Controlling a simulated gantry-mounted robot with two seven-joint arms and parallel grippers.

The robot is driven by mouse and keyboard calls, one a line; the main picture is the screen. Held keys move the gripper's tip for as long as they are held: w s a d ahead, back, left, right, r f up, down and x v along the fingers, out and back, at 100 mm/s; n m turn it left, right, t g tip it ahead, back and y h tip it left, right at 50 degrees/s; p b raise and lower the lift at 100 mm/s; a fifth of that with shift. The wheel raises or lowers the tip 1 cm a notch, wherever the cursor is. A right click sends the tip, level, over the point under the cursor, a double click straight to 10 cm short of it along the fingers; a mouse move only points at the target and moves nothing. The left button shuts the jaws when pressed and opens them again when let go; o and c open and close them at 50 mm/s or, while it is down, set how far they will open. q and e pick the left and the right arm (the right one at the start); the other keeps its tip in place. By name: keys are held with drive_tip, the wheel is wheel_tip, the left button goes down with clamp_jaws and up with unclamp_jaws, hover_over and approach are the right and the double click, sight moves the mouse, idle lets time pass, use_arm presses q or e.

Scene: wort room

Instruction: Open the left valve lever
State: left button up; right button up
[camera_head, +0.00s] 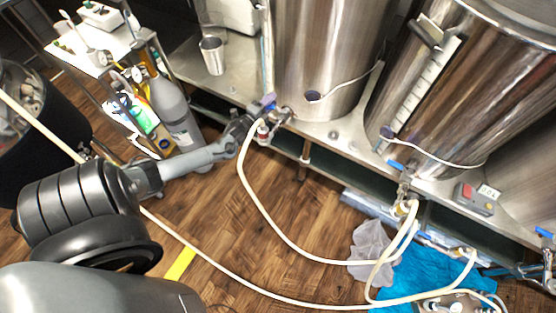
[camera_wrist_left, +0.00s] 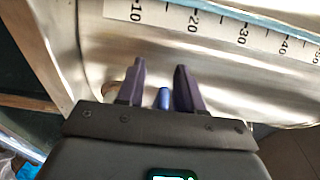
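The left valve (camera_head: 283,114) is on the front of the left steel kettle, with a pale hose below it. My left gripper (camera_head: 262,107) is at this valve. In the left wrist view the blue valve lever (camera_wrist_left: 163,98) shows between the two purple fingers of my left gripper (camera_wrist_left: 159,84). The fingers are open, with a gap on each side of the lever. The lever's lower part is hidden behind the gripper body. I do not see my right gripper.
A second valve with a blue lever (camera_head: 396,165) is at the right kettle (camera_head: 440,90). A pale hose (camera_head: 250,195) hangs to the wooden floor. A grey gas cylinder (camera_head: 172,110) stands near my left arm. A blue cloth (camera_head: 425,268) lies at lower right.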

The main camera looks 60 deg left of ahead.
use_arm(q)
drive_tip(key=m+h+b, duration=0.1)
drive_tip(key=w+m+h+b, duration=0.1)
drive_tip(key=b, duration=0.1)
drive_tip(key=h+b, duration=0.1)
drive_tip(key=h, duration=0.1)
drive_tip(key=shift+w+a+f+m+t, duration=0.15)
drive_tip(key=shift+a+f+m+t, duration=0.25)
drive_tip(key=s+d+r+p, duration=0.1)
drive_tip(key=s+p, duration=0.3)
drive_tip(key=s, duration=0.7)
drive_tip(key=d+f+n+g+y+b, duration=0.2)
drive_tip(key=d+f+n+g+b, duration=0.4)
drive_tip(key=d+f, duration=0.6)
drive_tip(key=s+d+f+n+g+h+b, duration=0.1)
drive_tip(key=s+d+n+g, duration=0.1)
drive_tip(key=d, duration=0.6)
drive_tip(key=s+d+f+n+g+h+b, duration=0.1)
drive_tip(key=d+n, duration=0.3)
drive_tip(key=d, duration=0.4)
drive_tip(key=shift+s+f+g+b, duration=0.5)
drive_tip(key=shift+s+f, duration=0.05)
drive_tip(key=shift+f, duration=0.15)
use_arm(e)
wheel_tip(320, 180, down, 10)
drive_tip(key=shift+s+d, duration=0.15)
drive_tip(key=shift+o, duration=0.3)
